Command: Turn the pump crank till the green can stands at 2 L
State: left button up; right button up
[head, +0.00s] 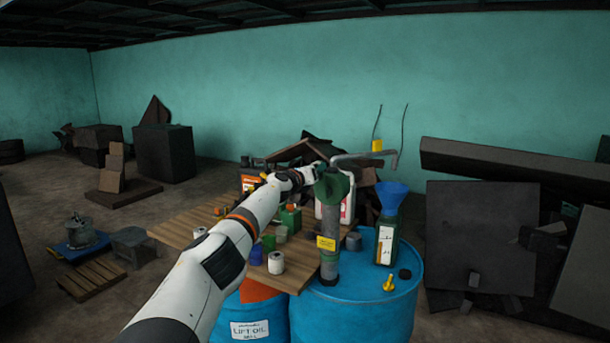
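The pump (329,235) stands upright on the blue drum, with a green top, a grey body and a yellow label. Its grey crank (362,158) reaches right from above the pump's top. A dark green can (386,246) with a white strip on its side stands right of the pump. A blue funnel sits on top of it. The level on the strip is too small to read. My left gripper (318,172) is at the pump's top, near the crank's left end. Its fingers are too small and overlapped to tell whether they hold anything. My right gripper is out of view.
A wooden bench (183,229) left of the pump holds small cans, a white jug (347,207) and a smaller green can (291,218). A yellow fitting (389,283) and a dark cap lie on the blue drum (360,318). Dark panels stand at right.

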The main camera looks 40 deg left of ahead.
pick_arm(q)
jog(key=shift+s+a+r+p, duration=0.1)
jog(key=shift+s+r+p, duration=0.05)
jog(key=shift+r+p, duration=0.15)
jog(key=p+v, duration=0.7)
jog(key=v, duration=0.4)
jog(key=shift+s+d+f+p, duration=0.25)
jog(key=shift+d+f+p, duration=0.05)
jog(key=shift+f, duration=0.1)
dwell(1.3)
